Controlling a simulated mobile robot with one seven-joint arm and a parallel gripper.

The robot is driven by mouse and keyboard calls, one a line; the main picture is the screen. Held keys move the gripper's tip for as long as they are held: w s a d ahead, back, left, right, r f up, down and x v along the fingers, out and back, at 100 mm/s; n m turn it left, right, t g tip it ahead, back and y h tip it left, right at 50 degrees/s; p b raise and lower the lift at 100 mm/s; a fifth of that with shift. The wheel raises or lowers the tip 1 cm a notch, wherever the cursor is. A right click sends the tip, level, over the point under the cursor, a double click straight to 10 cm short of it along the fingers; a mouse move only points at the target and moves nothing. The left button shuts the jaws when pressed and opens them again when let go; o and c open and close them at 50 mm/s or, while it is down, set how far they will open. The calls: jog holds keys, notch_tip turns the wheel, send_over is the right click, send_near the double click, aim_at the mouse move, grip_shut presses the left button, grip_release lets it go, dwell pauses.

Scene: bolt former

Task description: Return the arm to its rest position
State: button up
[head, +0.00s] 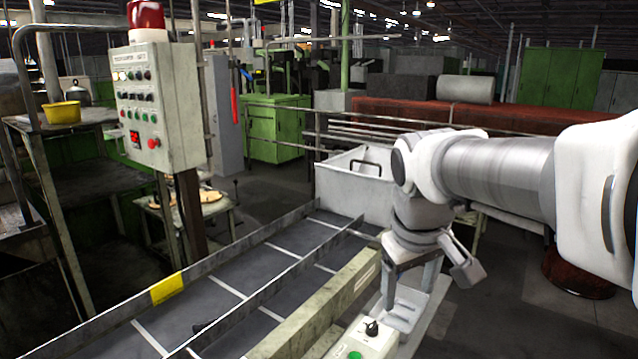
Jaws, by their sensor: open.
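My arm (500,168) reaches in from the right edge in the head view, with white joints and a ribbed grey link. It bends down at the wrist. My gripper (410,290) hangs below the wrist with its two fingers apart, and I see nothing between them. In the picture it lies in front of a pale surface beside the conveyor, and I cannot tell its height above it.
A conveyor (225,275) with metal rails runs diagonally through the foreground. A white bin (345,185) stands behind it. A control box (365,342) with a knob is at the bottom. A control panel (155,100) stands left. A dark red drum (578,275) is at right.

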jog(key=s+f+m+t+y, duration=0.1)
jog(key=s+f+m+t, duration=0.1)
jog(key=s, duration=1.1)
jog(key=shift+s+d+f+m, duration=0.3)
jog(key=shift+d+f+m, duration=0.05)
jog(key=shift+f+m, duration=0.5)
